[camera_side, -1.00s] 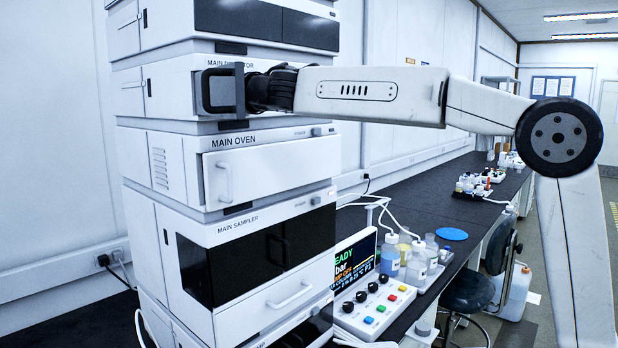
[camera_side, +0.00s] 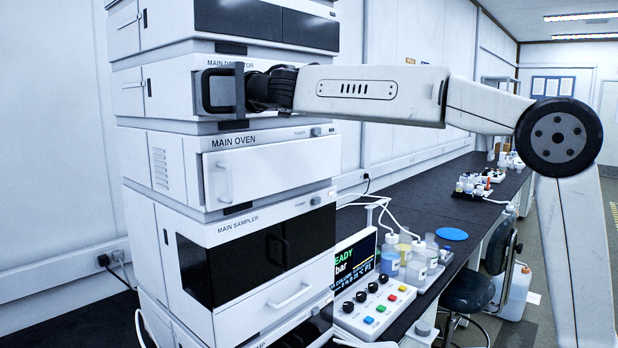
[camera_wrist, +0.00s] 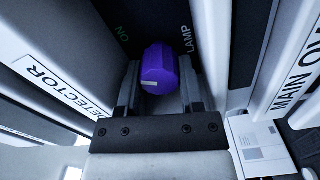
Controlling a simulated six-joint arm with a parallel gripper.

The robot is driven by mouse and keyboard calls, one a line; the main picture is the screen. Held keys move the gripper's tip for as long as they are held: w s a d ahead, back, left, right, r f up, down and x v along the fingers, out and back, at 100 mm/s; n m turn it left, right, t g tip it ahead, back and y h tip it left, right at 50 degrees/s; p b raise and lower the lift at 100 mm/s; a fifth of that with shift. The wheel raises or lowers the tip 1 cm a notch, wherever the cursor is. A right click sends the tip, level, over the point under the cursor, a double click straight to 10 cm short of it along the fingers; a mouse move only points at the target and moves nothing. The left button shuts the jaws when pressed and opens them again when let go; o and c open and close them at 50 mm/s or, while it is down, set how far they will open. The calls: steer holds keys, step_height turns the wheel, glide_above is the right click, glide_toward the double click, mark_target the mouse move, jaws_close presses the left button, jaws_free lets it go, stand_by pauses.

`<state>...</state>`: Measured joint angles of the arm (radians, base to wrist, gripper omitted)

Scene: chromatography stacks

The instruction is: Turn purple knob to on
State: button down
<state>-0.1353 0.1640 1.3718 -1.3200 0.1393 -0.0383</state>
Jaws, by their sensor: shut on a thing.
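The purple knob (camera_wrist: 160,70) shows in the wrist view, on a dark recessed panel of the main detector unit (camera_wrist: 62,88). A small pale mark sits on its lower-left side. A green ON label (camera_wrist: 122,33) is up and to the left of the knob, and a LAMP label (camera_wrist: 187,38) is to its right. My gripper (camera_wrist: 160,82) has one finger on each side of the knob and is shut on it. In the side view my gripper (camera_side: 240,90) is at the detector front, and the knob is hidden there.
The main oven (camera_side: 265,165) and main sampler (camera_side: 235,250) sit below the detector in the stack. A button box (camera_side: 372,308), a small screen (camera_side: 354,264) and several bottles stand on the dark bench at right. The air below my arm is open.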

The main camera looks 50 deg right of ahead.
steer(key=shift+m, duration=0.4)
steer(key=c, duration=0.5)
jaws_free()
steer(key=shift+s, duration=0.2)
steer(key=s, duration=0.7)
steer(key=shift+s, duration=0.2)
